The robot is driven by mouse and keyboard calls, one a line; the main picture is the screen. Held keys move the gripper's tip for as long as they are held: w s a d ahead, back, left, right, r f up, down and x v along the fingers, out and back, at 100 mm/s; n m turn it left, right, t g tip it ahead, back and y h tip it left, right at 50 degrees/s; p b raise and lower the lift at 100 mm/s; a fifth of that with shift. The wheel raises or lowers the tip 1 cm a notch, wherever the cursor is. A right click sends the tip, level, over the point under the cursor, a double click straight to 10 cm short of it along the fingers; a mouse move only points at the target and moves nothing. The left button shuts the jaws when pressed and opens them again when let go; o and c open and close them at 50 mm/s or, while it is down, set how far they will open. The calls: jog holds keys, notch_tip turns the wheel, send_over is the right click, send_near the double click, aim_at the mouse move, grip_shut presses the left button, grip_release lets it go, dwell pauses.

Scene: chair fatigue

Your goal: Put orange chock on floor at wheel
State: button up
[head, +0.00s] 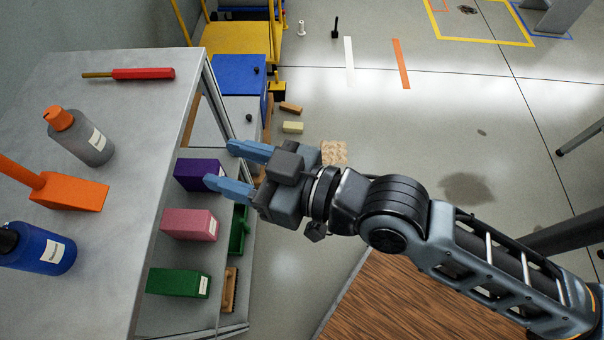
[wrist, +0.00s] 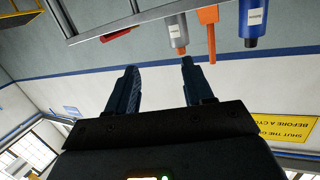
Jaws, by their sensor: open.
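The orange chock (head: 70,193), a block with a long orange handle, lies on the grey bench top at the left, between a blue bottle and a grey bottle. It also shows at the top of the wrist view (wrist: 208,15). My gripper (head: 221,164) is open and empty, to the right of the bench edge and apart from the chock. Its two fingers show in the wrist view (wrist: 159,66). A yellow cart (head: 235,40) stands on the floor at the back; I cannot clearly make out its wheel.
The bench (head: 130,130) also holds a blue bottle (head: 45,250), a grey bottle (head: 85,140) and a red-handled tool (head: 143,74). Purple (head: 198,174), pink (head: 188,224) and green (head: 178,283) boxes sit below its edge. Small blocks lie near the cart. Floor to the right is mostly clear.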

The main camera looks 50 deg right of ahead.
jog(key=s+d+f+h, duration=0.1)
jog(key=s+d, duration=0.1)
jog(key=s, duration=0.3)
jog(key=s+d+f+m+h, duration=0.1)
jog(key=s+d, duration=0.2)
jog(key=s, duration=0.2)
jog(key=shift+f+g+h, duration=0.2)
jog(key=shift+g+h, duration=0.1)
jog(key=shift+m+g+h, duration=0.3)
jog(key=shift+m+h, duration=0.2)
jog(key=shift+h, duration=0.2)
jog(key=s, duration=0.3)
jog(key=s+d+r, duration=0.1)
jog(key=s, duration=0.3)
jog(key=s+d, duration=0.1)
jog(key=s, duration=0.2)
jog(key=shift+s+d+r, duration=0.15)
jog(key=shift+d+r, duration=0.1)
jog(key=shift+r, duration=0.1)
jog(key=shift+s+r, duration=0.1)
jog(key=shift+s, duration=0.15)
jog(key=shift+c, duration=0.3)
